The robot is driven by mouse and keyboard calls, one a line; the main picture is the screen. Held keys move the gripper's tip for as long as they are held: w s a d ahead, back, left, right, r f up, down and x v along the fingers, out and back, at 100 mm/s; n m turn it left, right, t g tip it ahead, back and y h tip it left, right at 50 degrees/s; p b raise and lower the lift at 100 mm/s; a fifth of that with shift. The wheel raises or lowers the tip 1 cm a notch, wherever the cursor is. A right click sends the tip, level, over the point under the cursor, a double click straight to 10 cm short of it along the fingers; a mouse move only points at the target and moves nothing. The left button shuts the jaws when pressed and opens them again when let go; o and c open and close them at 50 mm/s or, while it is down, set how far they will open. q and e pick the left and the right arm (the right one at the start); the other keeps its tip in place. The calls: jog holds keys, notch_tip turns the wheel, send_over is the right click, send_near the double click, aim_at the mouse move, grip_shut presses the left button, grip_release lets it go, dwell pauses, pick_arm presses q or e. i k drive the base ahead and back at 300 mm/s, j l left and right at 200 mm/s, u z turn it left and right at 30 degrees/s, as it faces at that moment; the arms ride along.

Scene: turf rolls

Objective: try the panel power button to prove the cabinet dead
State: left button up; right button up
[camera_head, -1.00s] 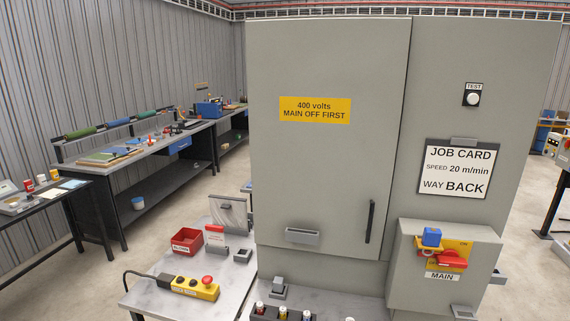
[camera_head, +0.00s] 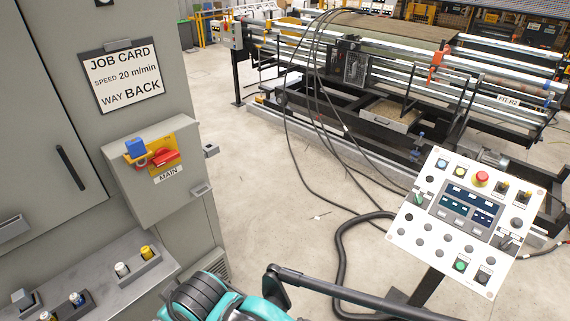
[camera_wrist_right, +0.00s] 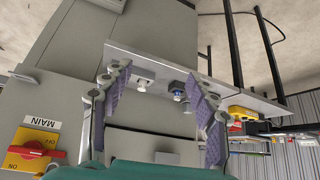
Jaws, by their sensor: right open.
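The grey cabinet (camera_head: 85,30) stands at the left of the head view with its door shut. Its MAIN switch has a red handle (camera_head: 163,158) on a yellow plate, with a blue padlock-like block (camera_head: 135,148) beside it. The white control panel (camera_head: 425,260) stands tilted on a post at the right, with a red mushroom button (camera_head: 481,179), a green button (camera_head: 460,265) and several others. Their labels are too small to read, so I cannot tell which is power. My right gripper (camera_wrist_right: 158,100) is open and empty, near the cabinet's front ledge. My left gripper is out of view.
A ledge (camera_head: 100,270) under the cabinet door carries small fuse-like parts. A roller machine (camera_head: 400,80) fills the back. Black cables and a thick hose (camera_head: 345,260) lie on the floor between cabinet and panel. My teal arm crosses the bottom.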

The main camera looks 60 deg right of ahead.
aim_at(460, 172)
jog(key=z, duration=3.45)
